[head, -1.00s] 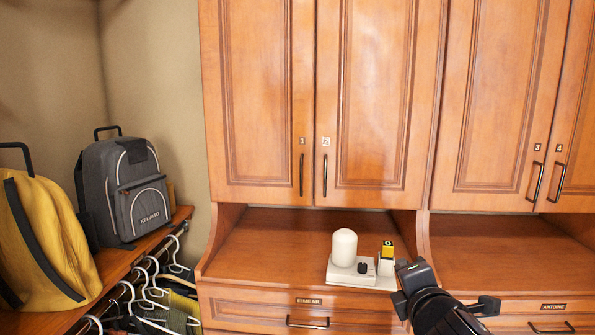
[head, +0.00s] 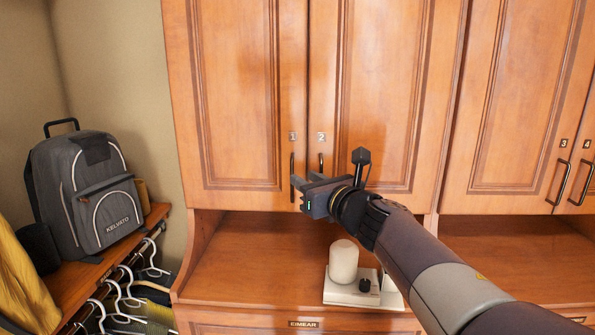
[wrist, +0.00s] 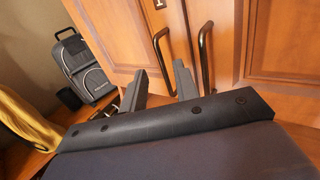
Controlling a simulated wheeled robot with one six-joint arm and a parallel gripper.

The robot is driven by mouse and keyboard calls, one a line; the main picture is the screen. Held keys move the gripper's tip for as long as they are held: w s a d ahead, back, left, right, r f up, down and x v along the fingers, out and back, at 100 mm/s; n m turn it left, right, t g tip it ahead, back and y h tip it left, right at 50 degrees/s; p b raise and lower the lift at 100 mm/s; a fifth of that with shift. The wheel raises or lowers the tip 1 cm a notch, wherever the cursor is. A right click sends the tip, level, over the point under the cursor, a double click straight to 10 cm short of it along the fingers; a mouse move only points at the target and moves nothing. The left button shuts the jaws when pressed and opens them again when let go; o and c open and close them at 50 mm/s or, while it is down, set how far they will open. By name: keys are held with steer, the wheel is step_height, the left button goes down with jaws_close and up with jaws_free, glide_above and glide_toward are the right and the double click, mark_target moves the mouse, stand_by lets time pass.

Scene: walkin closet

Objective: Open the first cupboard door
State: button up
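The first cupboard door (head: 225,100) is the brown wooden panel door with a "1" plate, and it is shut. Its dark upright bar handle (head: 292,165) is at its lower right edge, and also shows in the wrist view (wrist: 158,45). My gripper (head: 306,179) is raised at the handles, its two fingers apart. In the wrist view my gripper (wrist: 160,84) has one finger on each side of the first handle's line. The handle's lower end shows between them; I cannot tell whether they touch it. The gripper holds nothing.
The second door (head: 380,100) is shut, its handle (wrist: 206,55) close right of my right finger. Below, a shelf (head: 240,250) bears a white base (head: 345,292) with a white rounded object (head: 343,262). A grey backpack (head: 85,190) and hangers (head: 125,290) are at left.

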steer(key=x, duration=0.4)
steer(key=shift+w+a+p, duration=0.1)
steer(key=shift+w+p, duration=0.05)
steer(key=shift+p, duration=0.2)
steer(key=shift+c, duration=0.4)
jaws_close()
